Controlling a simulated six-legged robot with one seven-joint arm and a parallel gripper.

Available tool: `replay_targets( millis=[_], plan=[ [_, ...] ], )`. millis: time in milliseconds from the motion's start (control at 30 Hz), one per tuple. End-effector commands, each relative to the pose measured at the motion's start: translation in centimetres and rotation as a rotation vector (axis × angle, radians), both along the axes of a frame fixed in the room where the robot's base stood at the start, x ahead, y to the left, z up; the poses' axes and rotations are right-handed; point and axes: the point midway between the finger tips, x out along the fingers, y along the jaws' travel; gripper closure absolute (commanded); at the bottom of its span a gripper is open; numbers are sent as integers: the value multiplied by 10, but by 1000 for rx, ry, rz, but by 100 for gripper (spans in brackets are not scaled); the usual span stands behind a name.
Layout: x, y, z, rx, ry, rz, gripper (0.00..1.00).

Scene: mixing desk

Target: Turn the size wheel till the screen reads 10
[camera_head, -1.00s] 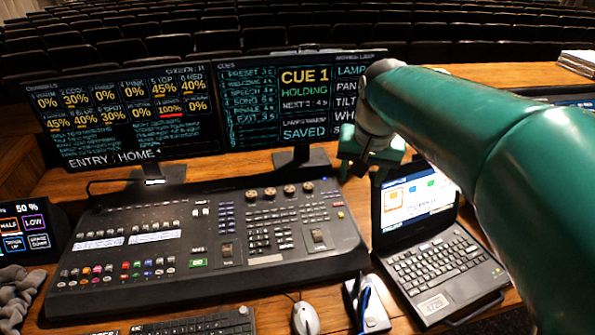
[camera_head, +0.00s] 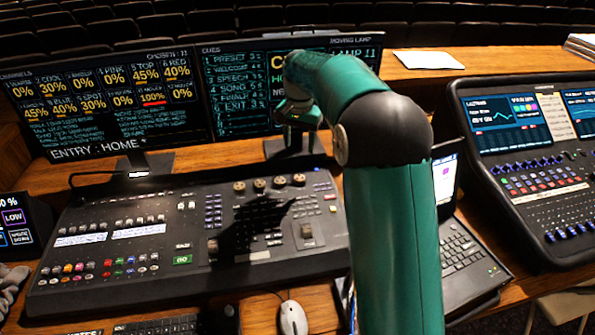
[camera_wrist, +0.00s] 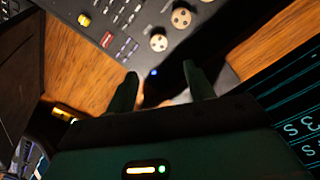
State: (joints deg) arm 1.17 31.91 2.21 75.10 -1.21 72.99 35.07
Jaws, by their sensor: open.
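The control desk (camera_head: 130,215) has a row of several round, tan-topped wheels along its back edge, among them one at the row's right end (camera_head: 299,180). Their labels are too small to read, so I cannot tell which is the size wheel. My gripper (camera_head: 300,118) is open and empty, above and behind the wheels, in front of the cue monitor (camera_head: 232,112). My arm hides much of that monitor's right part, and no size value is readable. In the wrist view, two wheels (camera_wrist: 158,42) (camera_wrist: 181,18) lie beyond my open fingers (camera_wrist: 160,72), apart from them.
A channel monitor (camera_head: 105,105) stands at the left. A laptop (camera_head: 465,255) is partly behind my arm, and a second console (camera_head: 540,185) stands at the right. A mouse (camera_head: 292,318) lies in front. Papers (camera_head: 428,61) lie on the back ledge.

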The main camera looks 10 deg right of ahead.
Motion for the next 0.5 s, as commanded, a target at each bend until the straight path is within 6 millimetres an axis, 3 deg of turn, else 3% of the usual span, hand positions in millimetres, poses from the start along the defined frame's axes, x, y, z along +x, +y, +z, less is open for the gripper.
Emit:
replay_targets(
  millis=[500],
  plan=[
    [-1,-1,-99,0,4,2,47]
  ],
)
